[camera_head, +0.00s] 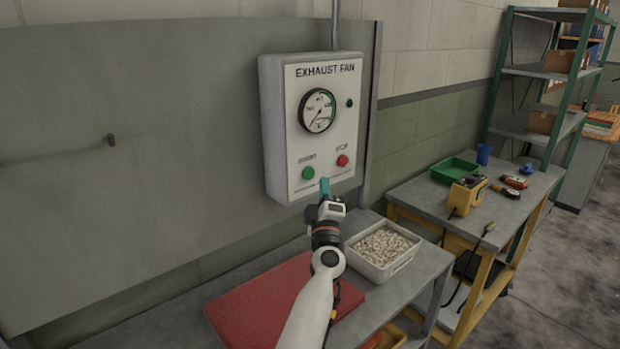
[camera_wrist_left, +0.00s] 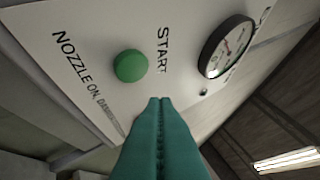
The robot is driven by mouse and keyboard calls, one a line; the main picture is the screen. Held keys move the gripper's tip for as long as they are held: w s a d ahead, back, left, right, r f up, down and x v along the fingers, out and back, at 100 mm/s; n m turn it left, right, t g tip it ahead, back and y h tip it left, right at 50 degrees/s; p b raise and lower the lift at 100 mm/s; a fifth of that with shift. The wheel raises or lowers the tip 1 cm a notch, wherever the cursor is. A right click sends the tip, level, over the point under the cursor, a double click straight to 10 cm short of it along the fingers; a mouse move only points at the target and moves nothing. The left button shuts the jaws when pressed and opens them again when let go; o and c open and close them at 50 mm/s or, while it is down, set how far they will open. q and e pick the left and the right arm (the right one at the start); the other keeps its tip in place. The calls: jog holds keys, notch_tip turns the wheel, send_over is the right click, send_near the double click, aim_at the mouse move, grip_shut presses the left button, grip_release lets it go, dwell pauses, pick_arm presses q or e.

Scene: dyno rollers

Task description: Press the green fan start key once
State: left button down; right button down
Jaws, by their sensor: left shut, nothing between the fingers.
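The exhaust fan box (camera_head: 282,133) is mounted on the wall, with a white panel. The green start key (camera_head: 308,173) is at the panel's lower left, and the red stop key (camera_head: 342,160) is to its right. In the left wrist view the green key (camera_wrist_left: 130,65) stands out from the panel beside the word START. My left gripper (camera_head: 325,184) is in front of the panel's lower edge, just right of and below the green key. Its teal fingers (camera_wrist_left: 160,103) are shut and empty. In the wrist view their tips appear apart from the key. My right gripper is not in view.
A round gauge (camera_head: 317,111) and a small dark lamp (camera_head: 349,103) are above the keys. Another bench with a green tray (camera_head: 455,170) stands at right.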

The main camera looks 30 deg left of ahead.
aim_at(314, 169)
pick_arm(q)
jog(key=shift+w+a, duration=0.25)
jog(key=shift+a, duration=0.35)
jog(key=shift+w+a, duration=0.2)
jog(key=shift+a, duration=0.4)
jog(key=shift+a, duration=0.1)
dwell(1.1)
jog(key=shift+w+a, duration=0.1)
jog(key=shift+a, duration=0.2)
jog(key=shift+w+a, duration=0.1)
jog(key=shift+a, duration=0.25)
dwell(0.6)
jog(key=shift+d+r, duration=0.1)
jog(key=shift+d, duration=0.05)
jog(key=shift+s+d, duration=0.25)
jog(key=shift+d, duration=0.35)
jog(key=shift+p, duration=0.3)
